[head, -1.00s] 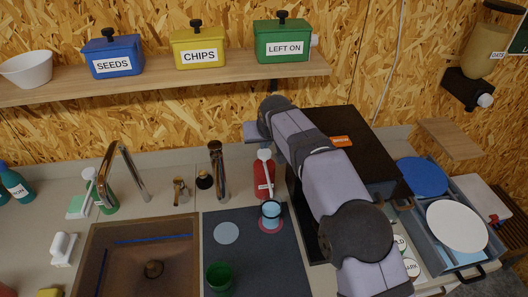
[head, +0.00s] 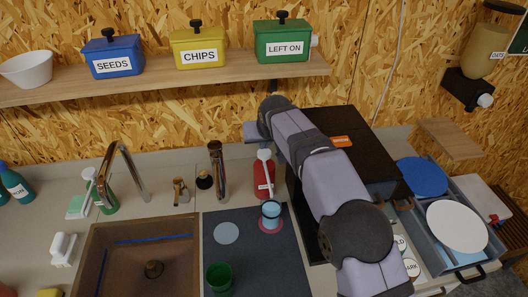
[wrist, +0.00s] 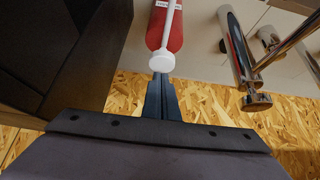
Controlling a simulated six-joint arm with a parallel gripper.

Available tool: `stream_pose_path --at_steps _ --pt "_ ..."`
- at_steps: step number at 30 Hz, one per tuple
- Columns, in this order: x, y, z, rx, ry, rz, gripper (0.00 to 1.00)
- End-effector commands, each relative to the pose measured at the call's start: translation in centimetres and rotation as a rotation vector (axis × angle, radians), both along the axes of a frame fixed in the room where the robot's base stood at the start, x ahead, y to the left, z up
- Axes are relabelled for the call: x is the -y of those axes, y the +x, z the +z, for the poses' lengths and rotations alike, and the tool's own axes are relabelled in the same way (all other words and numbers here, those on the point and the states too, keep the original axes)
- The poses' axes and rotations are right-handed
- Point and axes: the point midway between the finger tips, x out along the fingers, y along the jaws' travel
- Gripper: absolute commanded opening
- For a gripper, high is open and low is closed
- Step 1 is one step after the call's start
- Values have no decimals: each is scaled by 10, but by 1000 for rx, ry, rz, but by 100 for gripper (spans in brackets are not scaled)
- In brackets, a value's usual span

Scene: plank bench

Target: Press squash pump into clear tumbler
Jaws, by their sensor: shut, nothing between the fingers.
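The red squash bottle (head: 262,178) stands at the back of the counter, just behind the dark mat. Its white pump head (head: 264,154) is on top, with a long spout reaching forward towards the clear tumbler (head: 270,212). The tumbler stands upright on a red disc on the mat; I cannot tell whether it holds liquid. In the wrist view the red bottle (wrist: 174,32) and white pump head (wrist: 161,62) show at the top. My gripper (wrist: 161,77) is shut and empty, its tips right at the pump head; I cannot tell if they touch. My arm hides it in the head view.
A dark box-shaped machine (head: 350,140) stands close right of the bottle. A tap (head: 218,170) is to its left, beside the sink (head: 140,225). A green cup (head: 219,278) stands at the mat's front. A pale disc (head: 226,233) lies left of the tumbler.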

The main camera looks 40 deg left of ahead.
Motion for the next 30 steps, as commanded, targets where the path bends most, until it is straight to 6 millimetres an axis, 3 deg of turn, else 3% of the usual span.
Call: stream_pose_path --at_steps 14,30 --pt "0 0 -1 0 0 0 0" --pt "0 0 -19 -1 -1 0 0"
